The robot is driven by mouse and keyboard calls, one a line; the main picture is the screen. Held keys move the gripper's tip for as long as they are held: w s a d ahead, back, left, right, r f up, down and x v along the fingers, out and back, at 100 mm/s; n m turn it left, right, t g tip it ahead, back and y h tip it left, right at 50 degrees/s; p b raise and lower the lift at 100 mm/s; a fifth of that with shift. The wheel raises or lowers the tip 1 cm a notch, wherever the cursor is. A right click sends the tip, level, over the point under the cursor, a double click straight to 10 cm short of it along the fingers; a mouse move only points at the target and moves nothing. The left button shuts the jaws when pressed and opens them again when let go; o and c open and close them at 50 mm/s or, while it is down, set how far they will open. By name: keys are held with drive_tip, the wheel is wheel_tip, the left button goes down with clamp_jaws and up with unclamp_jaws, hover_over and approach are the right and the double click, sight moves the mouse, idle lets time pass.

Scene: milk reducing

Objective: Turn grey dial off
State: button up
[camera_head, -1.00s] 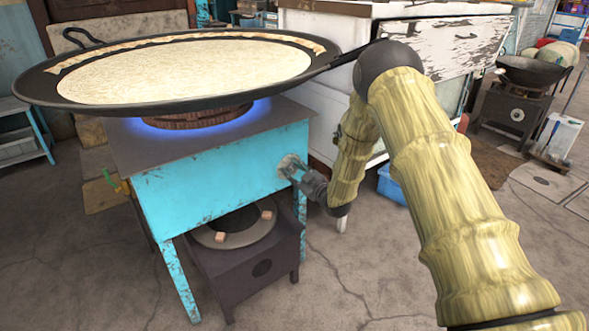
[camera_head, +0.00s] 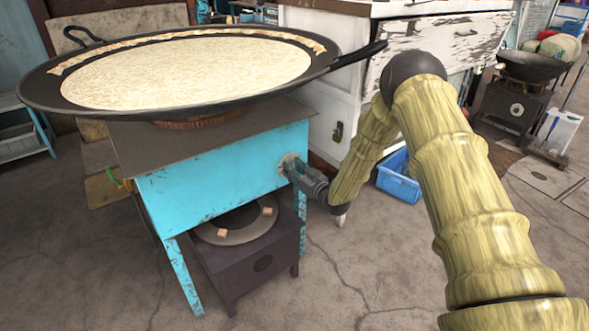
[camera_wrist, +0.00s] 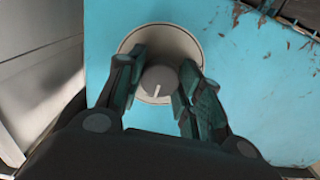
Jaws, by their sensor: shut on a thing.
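The grey dial (camera_wrist: 158,78) sits on a round pale plate on the stove's turquoise side, seen in the wrist view. Its white mark is near upright in that picture. My gripper (camera_wrist: 160,88) is shut on the dial, one finger on each side. In the head view my gripper (camera_head: 299,174) reaches the stove's right side and hides most of the dial. The turquoise stove (camera_head: 225,165) carries a wide black pan (camera_head: 130,108) with a pale milky layer. No blue flame shows under the pan.
A dark burner box (camera_head: 245,260) stands under the stove. A white worn cabinet (camera_head: 330,75) and a blue crate (camera_head: 399,178) are behind my arm. A pan handle (camera_head: 358,56) juts out near my elbow. The floor at front right of the stove is clear.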

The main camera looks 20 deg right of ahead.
drive_tip(key=shift+d, duration=0.1)
drive_tip(key=o, duration=1)
drive_tip(key=shift+o, duration=0.2)
drive_tip(key=shift+s, duration=0.1)
drive_tip(key=v, duration=1.1)
drive_tip(key=shift+s+d, duration=0.15)
drive_tip(key=shift+s, duration=0.25)
